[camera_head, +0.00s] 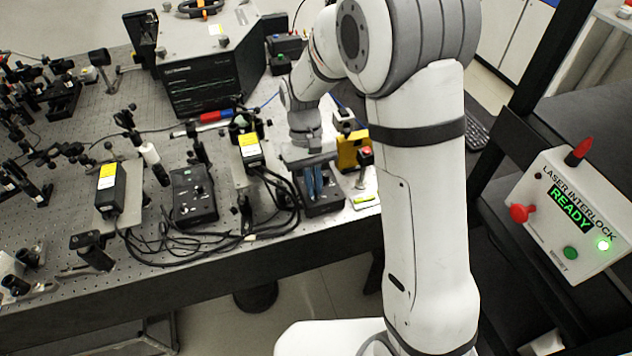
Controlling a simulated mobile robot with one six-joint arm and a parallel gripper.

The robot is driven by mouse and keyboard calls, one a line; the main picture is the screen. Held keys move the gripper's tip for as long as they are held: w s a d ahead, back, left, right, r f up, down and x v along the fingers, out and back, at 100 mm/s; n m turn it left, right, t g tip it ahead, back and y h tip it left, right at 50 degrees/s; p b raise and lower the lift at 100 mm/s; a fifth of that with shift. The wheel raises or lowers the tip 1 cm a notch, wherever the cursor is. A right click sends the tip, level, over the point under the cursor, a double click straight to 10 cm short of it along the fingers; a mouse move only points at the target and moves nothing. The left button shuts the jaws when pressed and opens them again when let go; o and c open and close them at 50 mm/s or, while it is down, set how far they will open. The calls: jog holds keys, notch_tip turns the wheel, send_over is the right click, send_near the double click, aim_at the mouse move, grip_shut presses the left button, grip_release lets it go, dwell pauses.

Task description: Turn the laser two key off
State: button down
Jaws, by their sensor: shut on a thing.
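My gripper (314,190) reaches down from above onto a black control box (325,208) near the front right edge of the optical bench. Its blue fingers are closed together at the top of this box, shut on what appears to be the laser two key. The key itself is hidden by the fingers, so its turn position cannot be told. A second, similar black control box (193,197) stands to the left, apart from my gripper. No readable label shows which laser each box belongs to.
Black cables (165,245) loop between the boxes. Laser heads with yellow labels stand left (107,190) and centre (252,150).

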jog(key=c, duration=1.6)
grip_release()
jog(key=v, duration=0.7)
jog(key=shift+w+r+b, duration=0.15)
jog(key=shift+r+b, duration=0.2)
jog(key=shift+b, duration=0.05)
